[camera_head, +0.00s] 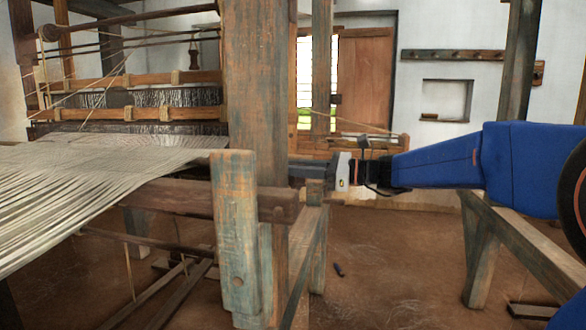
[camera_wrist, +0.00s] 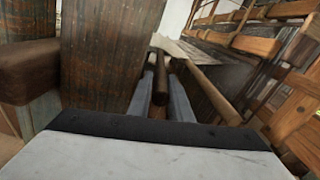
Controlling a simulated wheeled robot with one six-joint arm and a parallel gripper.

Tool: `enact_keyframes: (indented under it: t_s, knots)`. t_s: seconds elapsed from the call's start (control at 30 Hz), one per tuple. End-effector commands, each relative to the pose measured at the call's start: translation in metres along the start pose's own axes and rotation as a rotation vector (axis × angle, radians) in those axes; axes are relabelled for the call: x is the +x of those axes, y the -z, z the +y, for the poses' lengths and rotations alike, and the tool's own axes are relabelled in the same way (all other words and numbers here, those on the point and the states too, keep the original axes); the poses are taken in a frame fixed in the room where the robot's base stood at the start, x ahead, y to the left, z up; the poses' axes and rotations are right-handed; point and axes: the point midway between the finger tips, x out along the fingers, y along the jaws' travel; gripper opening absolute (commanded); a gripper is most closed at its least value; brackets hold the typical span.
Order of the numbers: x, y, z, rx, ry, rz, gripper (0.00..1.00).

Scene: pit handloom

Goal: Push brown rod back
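The brown rod (camera_wrist: 160,82) shows in the wrist view as a dark, round bar running away from me between my two grey fingers. My gripper (camera_wrist: 162,98) is shut on it near its close end, with one finger along each side. In the head view my gripper's body (camera_head: 342,171) comes in from the right, just right of the large wooden post; the fingertips are hidden behind that post. I cannot make out the held rod in the head view. A second, thicker brown bar (camera_wrist: 208,95) lies right of the rod in the wrist view.
The large weathered post (camera_head: 255,90) and a shorter one (camera_head: 236,230) stand close left of my gripper. Grey warp threads (camera_head: 90,180) stretch across the loom at left. A wooden bench frame (camera_head: 525,240) stands below my arm. Open floor (camera_head: 400,265) lies between them.

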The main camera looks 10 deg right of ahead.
Motion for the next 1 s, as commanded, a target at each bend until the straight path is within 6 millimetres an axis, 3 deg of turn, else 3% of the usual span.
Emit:
enact_keyframes:
  t_s: [0.03,0.07,0.47,0.63,1.0]
  knots:
    - [0.0,0.001,0.003,0.001,-0.007,0.001,0.29]
    - [0.0,0.001,0.003,0.001,-0.007,0.001,0.36]
    - [0.0,0.0,0.002,0.0,-0.006,0.0,0.36]
    - [0.0,0.002,-0.007,0.0,-0.005,0.0,0.36]
    - [-0.056,0.002,-0.009,0.0,0.0,0.001,0.36]
